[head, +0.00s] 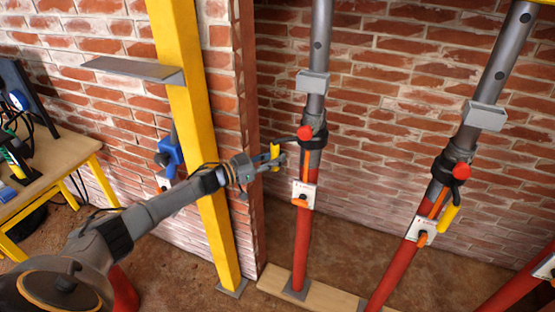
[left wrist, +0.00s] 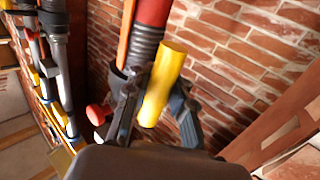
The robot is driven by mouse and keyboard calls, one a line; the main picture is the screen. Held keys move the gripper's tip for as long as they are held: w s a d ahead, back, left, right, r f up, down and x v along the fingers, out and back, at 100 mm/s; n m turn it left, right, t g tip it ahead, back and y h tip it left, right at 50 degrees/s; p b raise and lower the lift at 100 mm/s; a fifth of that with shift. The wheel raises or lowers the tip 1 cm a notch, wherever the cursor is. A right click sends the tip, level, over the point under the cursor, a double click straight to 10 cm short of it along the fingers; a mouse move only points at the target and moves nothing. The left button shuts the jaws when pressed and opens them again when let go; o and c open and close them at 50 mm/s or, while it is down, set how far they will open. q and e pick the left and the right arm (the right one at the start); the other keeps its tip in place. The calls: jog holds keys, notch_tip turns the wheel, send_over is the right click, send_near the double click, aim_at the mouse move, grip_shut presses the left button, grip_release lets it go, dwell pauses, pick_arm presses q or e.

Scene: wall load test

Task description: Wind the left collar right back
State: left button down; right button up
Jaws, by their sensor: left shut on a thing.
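The left collar (head: 313,137) is a dark ring on the left prop, where its grey upper tube meets the red lower tube (head: 302,240). A red knob (head: 305,132) sits at the collar. A yellow handle (head: 275,151) sticks out to the left of it. My left gripper (head: 277,161) is shut on this yellow handle. In the left wrist view the yellow handle (left wrist: 164,80) stands between the two dark fingers (left wrist: 158,108), beside the grey threaded part (left wrist: 146,46) of the prop. The fingers partly hide the collar there. My right gripper is in neither view.
A second prop (head: 398,260) leans to the right, with its own collar, red knob and hanging yellow handle (head: 449,219). A yellow post (head: 187,100) with a grey shelf (head: 133,69) stands left of the left prop. A bench (head: 52,176) is at far left.

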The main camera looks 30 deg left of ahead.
pick_arm(q)
jog(key=shift+a+f, duration=0.15)
jog(key=shift+a, duration=0.15)
jog(key=c, duration=1.4)
grip_release()
jog(key=shift+o, duration=1.2)
jog(key=shift+s+a, duration=0.15)
jog(key=shift+s, duration=0.1)
jog(key=v, duration=1.2)
